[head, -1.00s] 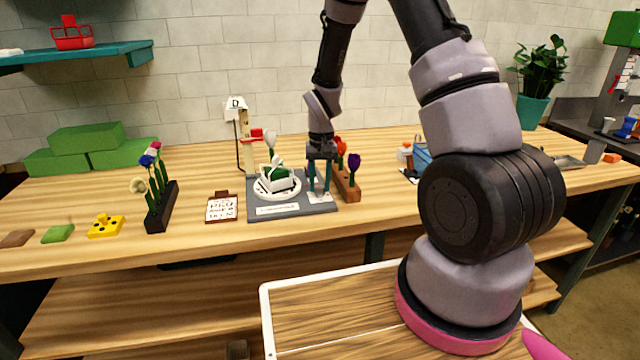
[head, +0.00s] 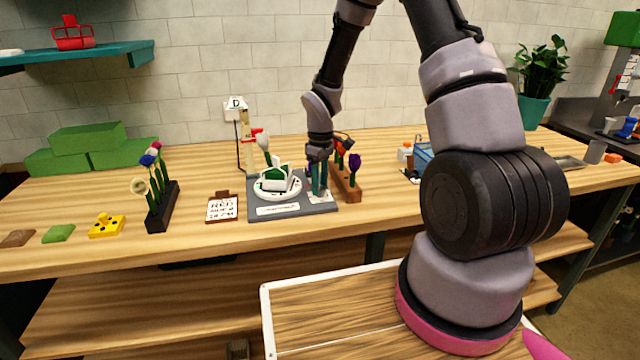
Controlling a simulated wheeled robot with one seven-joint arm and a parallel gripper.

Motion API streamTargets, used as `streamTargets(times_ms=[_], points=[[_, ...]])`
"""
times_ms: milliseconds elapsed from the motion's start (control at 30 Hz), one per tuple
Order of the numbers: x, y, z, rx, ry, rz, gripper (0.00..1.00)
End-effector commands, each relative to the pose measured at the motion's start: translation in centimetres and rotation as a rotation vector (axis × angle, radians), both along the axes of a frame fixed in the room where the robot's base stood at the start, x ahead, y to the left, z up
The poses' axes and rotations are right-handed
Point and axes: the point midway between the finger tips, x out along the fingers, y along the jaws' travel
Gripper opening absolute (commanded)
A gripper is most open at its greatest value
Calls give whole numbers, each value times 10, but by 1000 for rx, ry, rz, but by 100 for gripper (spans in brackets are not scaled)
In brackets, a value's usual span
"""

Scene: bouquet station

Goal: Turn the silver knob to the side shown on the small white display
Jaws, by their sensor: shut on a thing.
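The small white display (head: 236,103) on the wall behind the table shows a letter that reads like D. My gripper (head: 318,192) points down at the right side of a grey base (head: 290,209), over a small pale plate (head: 319,198). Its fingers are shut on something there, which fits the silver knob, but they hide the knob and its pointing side. Left of my gripper on the same base is a round white turntable (head: 277,196) holding a green block with white parts.
A wooden block with red and purple flowers (head: 347,184) stands close right of my gripper. A black flower holder (head: 162,207), a clipboard card (head: 222,207) and a yellow piece (head: 106,225) lie left. The table front is mostly clear.

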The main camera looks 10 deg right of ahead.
Motion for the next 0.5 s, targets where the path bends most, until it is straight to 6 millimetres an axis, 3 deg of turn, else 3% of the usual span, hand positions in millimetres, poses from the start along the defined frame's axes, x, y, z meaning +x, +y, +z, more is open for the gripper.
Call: streamTargets(times_ms=[500], points=[[1, 0, 0, 0, -3, 292, 0]])
